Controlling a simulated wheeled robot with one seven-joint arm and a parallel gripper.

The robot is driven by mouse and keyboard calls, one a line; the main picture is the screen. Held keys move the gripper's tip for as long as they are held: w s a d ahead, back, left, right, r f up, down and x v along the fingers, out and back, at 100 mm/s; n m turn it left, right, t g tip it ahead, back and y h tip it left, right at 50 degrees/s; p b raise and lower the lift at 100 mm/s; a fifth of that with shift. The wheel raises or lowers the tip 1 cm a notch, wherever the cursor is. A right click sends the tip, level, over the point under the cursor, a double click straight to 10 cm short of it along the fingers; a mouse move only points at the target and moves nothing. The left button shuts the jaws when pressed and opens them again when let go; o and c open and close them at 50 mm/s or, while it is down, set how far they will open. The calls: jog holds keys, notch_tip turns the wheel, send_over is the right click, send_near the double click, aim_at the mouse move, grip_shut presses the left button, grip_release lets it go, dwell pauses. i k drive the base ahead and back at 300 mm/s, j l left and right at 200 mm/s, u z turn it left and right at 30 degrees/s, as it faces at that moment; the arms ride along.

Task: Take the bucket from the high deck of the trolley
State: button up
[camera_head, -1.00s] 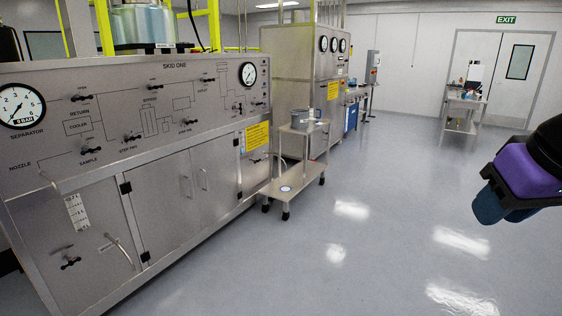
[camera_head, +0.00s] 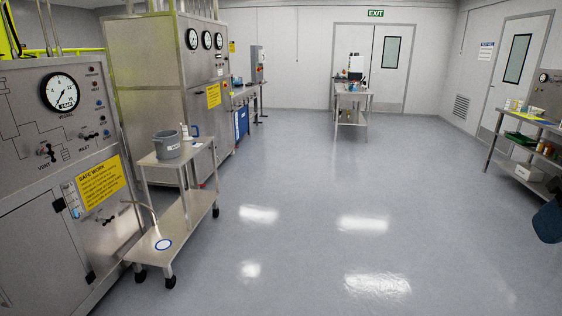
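A grey bucket (camera_head: 167,145) stands upright on the high deck (camera_head: 196,153) of the steel trolley (camera_head: 182,213), left of centre in the head view. A white bottle-like item and a blue item stand just behind it on the same deck. The trolley has a lower deck with a round blue-and-white mark on it. Only a dark blue part of my arm or gripper (camera_head: 547,222) shows at the right edge, far from the bucket. Its fingers cannot be made out.
A workbench (camera_head: 352,100) is at the back, and a shelf table (camera_head: 522,140) at right. The floor (camera_head: 290,200) between is clear.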

aim_at(167, 143)
jog(key=i+u, duration=0.1)
jog(key=i, duration=0.5)
jog(key=i+l+u, duration=0.15)
jog(key=i, duration=0.4)
jog(key=i+l+u, duration=0.1)
jog(key=i, duration=0.5)
jog(key=i+j+u, duration=0.2)
jog(key=i+u, duration=0.15)
jog(key=i, duration=0.35)
jog(key=i+u, duration=0.4)
jog(key=i, duration=0.3)
jog(key=i+l+u, duration=0.2)
jog(key=i+u, duration=0.15)
jog(key=i, duration=0.3)
jog(key=i+u, duration=0.15)
jog(key=i, duration=0.55)
jog(key=i+l+u, duration=0.15)
jog(key=i, duration=0.5)
